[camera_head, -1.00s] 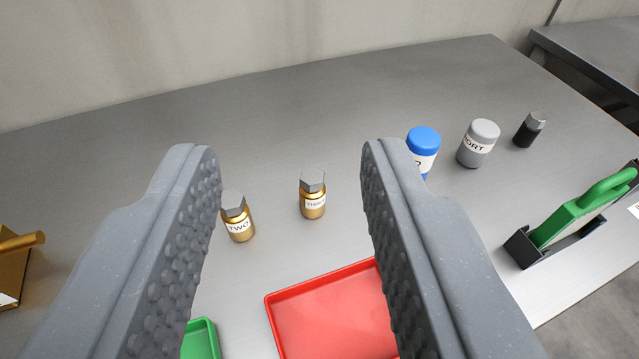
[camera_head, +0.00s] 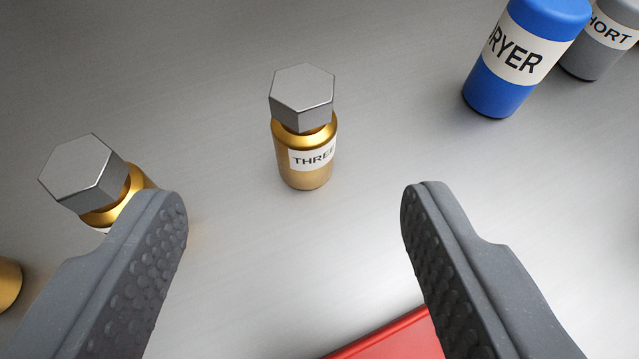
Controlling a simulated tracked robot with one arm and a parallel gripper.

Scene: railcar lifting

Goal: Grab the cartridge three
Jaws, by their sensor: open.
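The cartridge labelled THREE (camera_head: 306,160) stands upright on the grey metal table. It has a gold body, a white label and a grey hexagonal cap. My gripper (camera_head: 295,215) is open and empty, with one studded finger at the left and one at the right. In the picture the cartridge stands between the fingers' lines and just beyond their tips, apart from both. Another gold cartridge with a hexagonal cap (camera_head: 85,172) stands at the left, partly hidden behind the left finger; its label is mostly hidden.
A blue canister labelled DRYER (camera_head: 520,60) stands at the upper right, with a grey canister labelled SHORT (camera_head: 605,40) beside it. A red tray (camera_head: 395,340) shows at the bottom. Part of a gold object (camera_head: 8,282) is at the left edge. The table around cartridge three is clear.

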